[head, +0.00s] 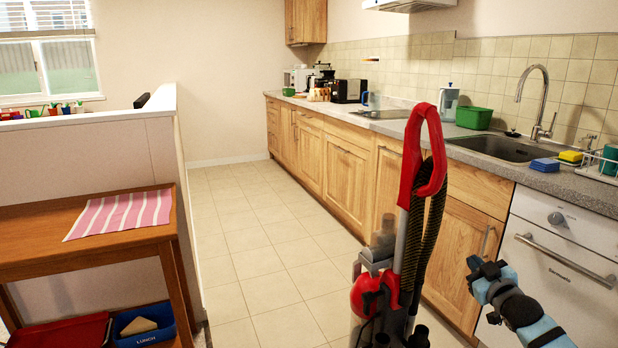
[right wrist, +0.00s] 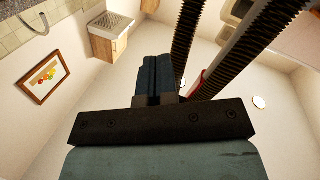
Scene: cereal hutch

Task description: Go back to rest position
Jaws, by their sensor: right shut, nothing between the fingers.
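My right gripper (head: 488,270) is at the lower right of the head view, in front of the white dishwasher and to the right of the red vacuum cleaner. In the right wrist view the gripper's fingers (right wrist: 160,80) are together, with nothing between them. It points upward, with the ceiling and walls behind it. My left gripper is not in view.
A red upright vacuum cleaner (head: 371,295) with a ribbed hose stands close to my right gripper. The dishwasher (head: 555,270) and wooden cabinets (head: 345,170) line the right. A wooden side table (head: 60,240) is at left. Tiled floor (head: 250,235) is clear between.

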